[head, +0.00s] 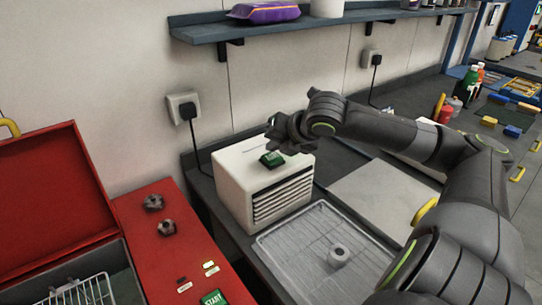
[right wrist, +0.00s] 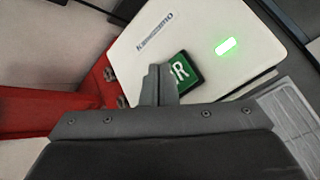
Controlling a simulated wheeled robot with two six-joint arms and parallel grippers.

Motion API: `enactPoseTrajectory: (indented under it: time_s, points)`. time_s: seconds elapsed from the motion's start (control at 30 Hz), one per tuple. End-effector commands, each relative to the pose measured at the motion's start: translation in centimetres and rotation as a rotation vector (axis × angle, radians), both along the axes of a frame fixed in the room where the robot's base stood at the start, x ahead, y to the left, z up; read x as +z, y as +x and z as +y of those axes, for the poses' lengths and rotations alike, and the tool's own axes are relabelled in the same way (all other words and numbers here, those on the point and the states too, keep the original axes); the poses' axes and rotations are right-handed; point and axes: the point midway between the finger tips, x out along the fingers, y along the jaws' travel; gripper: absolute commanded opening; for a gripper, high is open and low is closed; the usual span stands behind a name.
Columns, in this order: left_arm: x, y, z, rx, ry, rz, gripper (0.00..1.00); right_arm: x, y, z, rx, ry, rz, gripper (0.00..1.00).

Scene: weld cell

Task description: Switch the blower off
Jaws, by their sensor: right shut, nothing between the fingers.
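The blower (head: 240,180) is a white box with a louvred front, standing on the dark bench against the wall. A green switch (head: 272,159) sits on its top. In the right wrist view the blower's top (right wrist: 210,22) carries the green switch (right wrist: 184,71) with a white letter R, and a lit green lamp (right wrist: 227,46). My right gripper (head: 284,140) is over the blower's top, close to the switch. Its shut, empty fingers (right wrist: 158,85) partly cover the switch in the wrist view. I cannot tell whether they touch it. My left gripper is not in view.
A wire rack tray (head: 290,240) lies in front of the blower. A red cabinet (head: 165,255) with knobs and a green START button (head: 213,298) stands at left. The blower's cord runs to a wall socket (head: 183,107). A shelf (head: 260,27) hangs above.

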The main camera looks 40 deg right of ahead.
Motion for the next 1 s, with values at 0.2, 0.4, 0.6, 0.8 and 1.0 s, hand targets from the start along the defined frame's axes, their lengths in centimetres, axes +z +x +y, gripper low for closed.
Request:
enactPoseTrajectory:
  time_s: [0.2,0.4,0.6,0.8,1.0]
  points:
    - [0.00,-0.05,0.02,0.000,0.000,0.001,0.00,0.00,0.00,0.00,0.000,0.000,0.000,0.00]
    - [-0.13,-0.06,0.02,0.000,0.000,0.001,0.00,-0.27,-0.01,0.01,0.001,0.001,0.001,0.00]
    - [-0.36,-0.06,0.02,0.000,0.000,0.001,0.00,-0.93,-0.02,0.03,0.000,0.001,0.001,0.00]
    - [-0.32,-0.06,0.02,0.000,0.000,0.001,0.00,-0.90,-0.01,0.01,0.000,0.000,0.000,0.00]
    - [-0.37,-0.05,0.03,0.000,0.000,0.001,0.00,-0.96,-0.01,0.01,0.000,0.000,0.000,0.00]
